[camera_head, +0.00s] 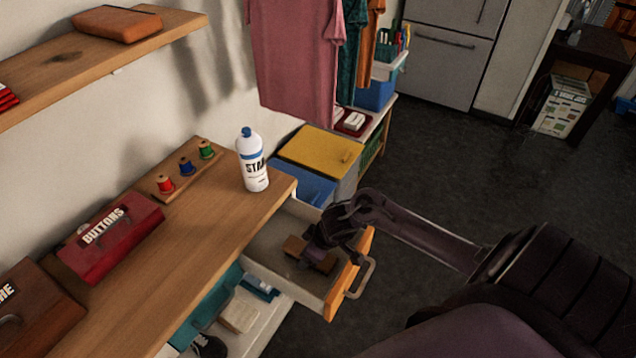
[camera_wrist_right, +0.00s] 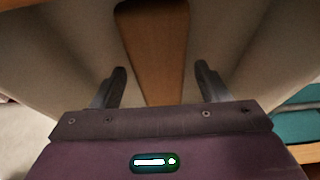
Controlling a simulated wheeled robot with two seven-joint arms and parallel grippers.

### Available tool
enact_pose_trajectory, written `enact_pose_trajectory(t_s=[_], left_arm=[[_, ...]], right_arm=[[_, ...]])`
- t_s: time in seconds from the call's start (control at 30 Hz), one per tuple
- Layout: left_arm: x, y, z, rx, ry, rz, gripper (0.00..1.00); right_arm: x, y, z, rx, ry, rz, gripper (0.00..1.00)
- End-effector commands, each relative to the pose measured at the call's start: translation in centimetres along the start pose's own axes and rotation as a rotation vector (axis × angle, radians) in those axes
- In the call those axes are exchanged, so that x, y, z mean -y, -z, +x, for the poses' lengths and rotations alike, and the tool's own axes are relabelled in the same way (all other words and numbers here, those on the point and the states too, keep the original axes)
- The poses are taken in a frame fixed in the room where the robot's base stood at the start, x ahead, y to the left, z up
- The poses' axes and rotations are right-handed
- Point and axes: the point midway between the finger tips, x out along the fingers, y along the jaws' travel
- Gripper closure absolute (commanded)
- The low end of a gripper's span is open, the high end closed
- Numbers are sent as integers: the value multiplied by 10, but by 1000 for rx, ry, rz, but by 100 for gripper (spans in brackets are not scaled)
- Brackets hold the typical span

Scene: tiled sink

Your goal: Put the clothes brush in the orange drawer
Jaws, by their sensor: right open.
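The orange drawer (camera_head: 350,275) is pulled open under the wooden counter, its orange front and metal handle facing right. A brown wooden piece, which looks like the clothes brush (camera_head: 294,245), lies inside it, partly hidden by my gripper. My right gripper (camera_head: 318,250) reaches in over the drawer's front. In the right wrist view, the brush (camera_wrist_right: 152,40) extends between the two open fingers of the gripper (camera_wrist_right: 160,75). The fingers stand apart from its sides. The drawer's pale walls (camera_wrist_right: 70,50) surround it. My left gripper is not in view.
A red buttons box (camera_head: 110,240) and thread spools (camera_head: 187,167) stand farther left. A yellow-topped bin (camera_head: 320,152) is behind the drawer. Floor to the right is clear.

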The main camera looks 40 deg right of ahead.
Motion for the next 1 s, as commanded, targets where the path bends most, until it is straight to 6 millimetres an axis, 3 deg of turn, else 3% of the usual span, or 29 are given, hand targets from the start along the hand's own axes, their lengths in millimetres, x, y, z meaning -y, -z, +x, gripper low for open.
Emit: enact_pose_trajectory(t_s=[0.3, 0.5, 0.7, 1.0], left_arm=[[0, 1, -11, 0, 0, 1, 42], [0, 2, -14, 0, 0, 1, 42], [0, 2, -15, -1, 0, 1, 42], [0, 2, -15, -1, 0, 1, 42]], right_arm=[[0, 0, -70, 0, -3, -5, 31], [0, 0, -100, 0, -2, -2, 31], [0, 0, -110, 0, -1, 0, 31], [0, 0, -110, 0, -1, 0, 31]])
